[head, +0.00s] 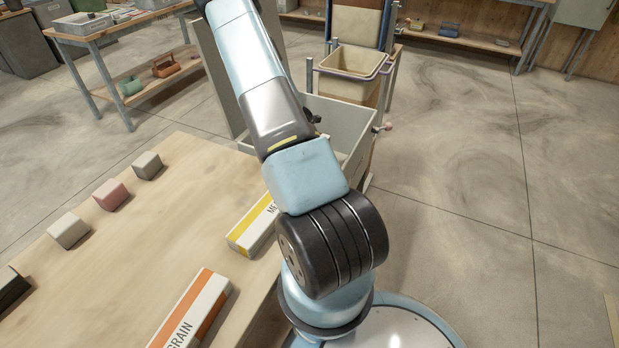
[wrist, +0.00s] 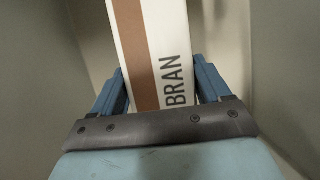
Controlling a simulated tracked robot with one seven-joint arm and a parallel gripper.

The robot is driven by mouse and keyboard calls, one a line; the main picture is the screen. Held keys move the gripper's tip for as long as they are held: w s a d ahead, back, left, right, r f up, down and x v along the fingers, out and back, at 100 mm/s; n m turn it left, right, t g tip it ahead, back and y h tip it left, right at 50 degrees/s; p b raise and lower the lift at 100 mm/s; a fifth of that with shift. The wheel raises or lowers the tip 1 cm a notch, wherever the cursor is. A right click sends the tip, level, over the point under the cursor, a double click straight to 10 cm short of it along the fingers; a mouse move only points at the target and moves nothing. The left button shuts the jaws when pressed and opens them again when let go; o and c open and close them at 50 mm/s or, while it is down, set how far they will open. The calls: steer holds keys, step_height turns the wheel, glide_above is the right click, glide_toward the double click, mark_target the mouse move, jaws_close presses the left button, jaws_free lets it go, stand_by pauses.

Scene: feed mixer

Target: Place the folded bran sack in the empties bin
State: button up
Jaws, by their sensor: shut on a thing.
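The folded bran sack (wrist: 150,45), white with a brown stripe and the word BRAN, is between the two blue fingers of my gripper (wrist: 160,75) in the wrist view. My gripper is shut on it. Pale grey-green walls (wrist: 270,60) rise on both sides of the sack. In the head view my arm reaches over a pale, open-topped bin (head: 355,125) beyond the table. No label shows on this bin, so I cannot tell for sure that it is the empties bin. My arm hides the gripper and the sack in the head view.
A wooden table (head: 120,240) at the left bears a yellow-striped sack (head: 252,226), an orange-striped GRAIN sack (head: 195,310) and several small blocks (head: 110,194). A cream tub (head: 350,76) stands behind the bin. A workbench (head: 120,25) is at the back left. The floor at right is clear.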

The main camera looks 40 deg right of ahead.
steer(key=shift+s+a+f, duration=0.1)
steer(key=shift+s+f, duration=0.1)
steer(key=shift+f, duration=5.4)
steer(key=o, duration=1.2)
steer(key=shift+c, duration=0.2)
